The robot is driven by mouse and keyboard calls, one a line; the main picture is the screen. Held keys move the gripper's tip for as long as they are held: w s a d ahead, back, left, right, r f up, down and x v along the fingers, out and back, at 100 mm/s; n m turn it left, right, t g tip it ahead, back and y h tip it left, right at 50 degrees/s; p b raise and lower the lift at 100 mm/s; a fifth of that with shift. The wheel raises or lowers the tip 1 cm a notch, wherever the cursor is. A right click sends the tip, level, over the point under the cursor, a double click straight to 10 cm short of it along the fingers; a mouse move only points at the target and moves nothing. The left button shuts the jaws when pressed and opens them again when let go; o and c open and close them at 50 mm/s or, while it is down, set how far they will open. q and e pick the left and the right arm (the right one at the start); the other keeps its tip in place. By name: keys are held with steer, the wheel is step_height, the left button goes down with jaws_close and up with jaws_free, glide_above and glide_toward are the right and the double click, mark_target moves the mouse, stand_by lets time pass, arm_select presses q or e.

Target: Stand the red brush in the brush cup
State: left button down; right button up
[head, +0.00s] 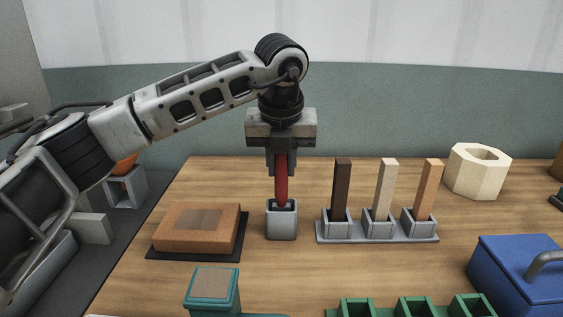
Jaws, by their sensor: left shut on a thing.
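The red brush (281,188) is upright in my left gripper (281,165), which points straight down and is shut on its upper part. The brush cup (282,225) is a small grey square cup on the wooden table, directly below the gripper. The brush's lower end is at the cup's opening and looks to be inside it; I cannot tell whether it touches the bottom. My right gripper is not in view.
Right of the cup, a grey rack (378,237) holds three upright strips. A brown block (198,228) lies on a dark mat to the left. A teal box (212,289), a green slotted holder (415,308) and a blue box (520,275) stand in front; a cream hollow block (479,172) stands behind.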

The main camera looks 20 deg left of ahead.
arm_select(q)
steer(key=shift+f, duration=0.2)
steer(key=c, duration=1.3)
jaws_free()
steer(key=shift+r, duration=0.1)
steer(key=shift+o, duration=0.2)
steer(key=v, duration=1.5)
steer(key=shift+r, duration=0.4)
steer(key=shift+w, duration=0.1)
